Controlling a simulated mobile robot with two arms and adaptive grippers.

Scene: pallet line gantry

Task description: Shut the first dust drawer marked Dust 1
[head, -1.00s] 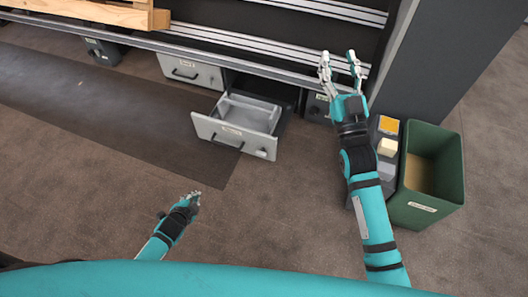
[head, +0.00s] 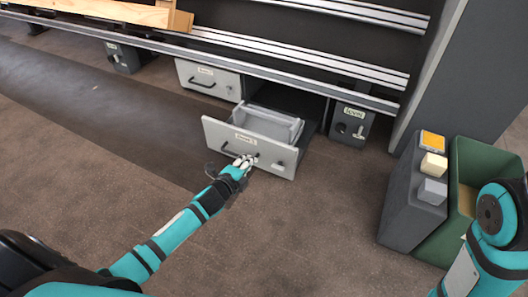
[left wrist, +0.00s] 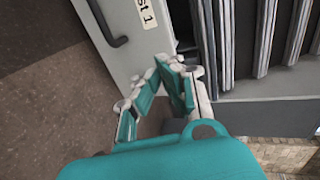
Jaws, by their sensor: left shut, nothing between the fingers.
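The Dust 1 drawer (head: 228,138) is a light grey drawer standing open below the rack, its inside showing from above. Its front has a dark bar handle, a small label and a round lock. In the left wrist view the drawer front (left wrist: 133,50) fills the upper middle, with the end of its label reading "st 1". My left gripper (head: 246,161) is shut and empty, right at the drawer front near the right end of the handle. Its fingers also show in the left wrist view (left wrist: 160,82). I cannot tell whether they touch the panel. My right gripper is out of view.
A second grey drawer (head: 208,83) sits shut to the left. A dark box with a lever (head: 350,125) is right of the open drawer. A grey stand (head: 400,200) with coloured blocks and a green bin (head: 490,155) are at the right. The floor in front is clear.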

